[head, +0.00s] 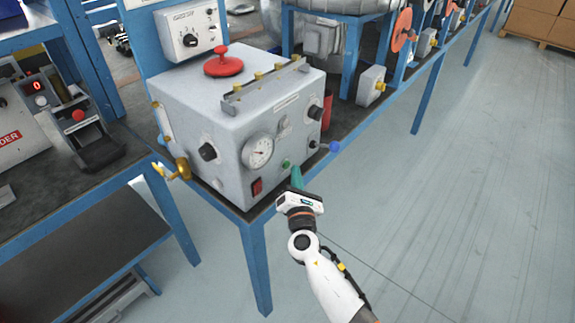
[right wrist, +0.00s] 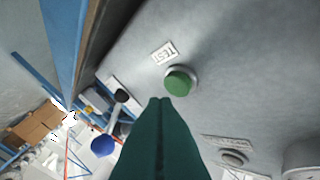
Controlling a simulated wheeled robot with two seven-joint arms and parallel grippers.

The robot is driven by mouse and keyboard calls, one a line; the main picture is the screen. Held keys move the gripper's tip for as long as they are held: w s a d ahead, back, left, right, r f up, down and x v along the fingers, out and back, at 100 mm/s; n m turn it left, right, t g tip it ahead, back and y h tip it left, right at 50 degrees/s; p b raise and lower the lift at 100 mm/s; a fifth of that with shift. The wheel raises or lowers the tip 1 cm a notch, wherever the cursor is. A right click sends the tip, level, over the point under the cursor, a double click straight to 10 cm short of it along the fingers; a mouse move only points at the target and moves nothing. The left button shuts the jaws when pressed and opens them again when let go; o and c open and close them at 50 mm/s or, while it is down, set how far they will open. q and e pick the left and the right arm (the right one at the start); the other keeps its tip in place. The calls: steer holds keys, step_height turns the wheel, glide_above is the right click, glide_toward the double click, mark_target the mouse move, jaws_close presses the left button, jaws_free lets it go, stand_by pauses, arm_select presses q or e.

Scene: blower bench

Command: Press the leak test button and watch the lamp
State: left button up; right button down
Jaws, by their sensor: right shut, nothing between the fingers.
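The grey leak test box (head: 215,125) stands on the bench. Its green button (head: 285,163) is low on the front face; in the right wrist view the button (right wrist: 180,82) sits beside a TEST label (right wrist: 163,52). My right gripper (head: 297,172) is just in front of that face, its green fingers shut and empty. In the right wrist view the fingertips (right wrist: 160,101) point near the button, with a small gap in the picture; contact is not clear. A small round grey fitting (right wrist: 233,157) under a label may be the lamp; it looks unlit. My left gripper is out of view.
A lever with a blue ball (head: 335,147) sticks out right of the button. A gauge (head: 257,152), a red switch (head: 257,187) and black knobs share the front. A brass crank (head: 178,168) is at the left. The floor in front is clear.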

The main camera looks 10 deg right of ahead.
steer(key=s+d, duration=0.1)
steer(key=s, duration=0.1)
steer(key=s+d, duration=0.2)
steer(key=shift+d+p, duration=0.1)
steer(key=shift+p, duration=0.25)
stand_by(0.4)
steer(key=s+d+f+m+g+p, duration=0.1)
steer(key=s+f+m+g, duration=0.3)
steer(key=f, duration=0.6)
steer(key=s+d+f+m+g, duration=0.1)
steer(key=s+f+m+g, duration=0.2)
steer(key=s+f, duration=0.5)
steer(key=s+d+f+m+g+p, duration=0.1)
steer(key=s+f+m+g, duration=0.2)
steer(key=f, duration=1)
steer(key=s+d+f+m+g, duration=0.1)
steer(key=s+f+m, duration=0.4)
steer(key=s, duration=0.6)
steer(key=s+d+f+m+g+y+p, duration=0.1)
steer(key=s+f+m+g, duration=0.3)
steer(key=s, duration=0.7)
steer(key=s+d+f+m+g+y, duration=0.1)
steer(key=s+f+m+g, duration=0.2)
steer(key=s, duration=0.8)
step_height(320, 180, down, 3)
steer(key=m, duration=0.2)
steer(key=shift+s+m, duration=0.35)
steer(key=shift+m, duration=0.05)
